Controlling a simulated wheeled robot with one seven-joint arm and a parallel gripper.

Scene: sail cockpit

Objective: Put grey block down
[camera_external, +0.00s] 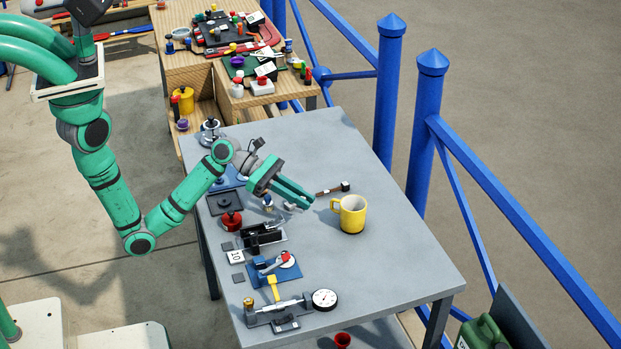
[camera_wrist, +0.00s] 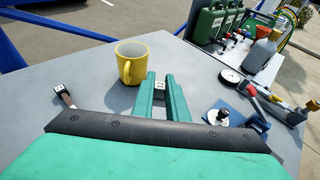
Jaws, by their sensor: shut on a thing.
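My gripper (camera_external: 308,200) has green fingers and hangs over the grey table, left of the yellow mug. In the wrist view, my gripper (camera_wrist: 161,80) is shut on a small block (camera_wrist: 160,86). Only a pale face with dark marks shows between the fingertips, so its grey colour is hard to confirm. The external view does not show the block clearly. The fingers slant down toward the tabletop (camera_external: 385,265). I cannot tell whether the block touches it.
The yellow mug (camera_external: 350,214) stands close to the fingertips, and a small mallet (camera_external: 332,188) lies behind. A red pot (camera_external: 231,222), a black fixture (camera_external: 262,234), a blue clamp (camera_external: 274,270) and a dial gauge (camera_external: 324,299) line the table's left side. The table's right front is clear.

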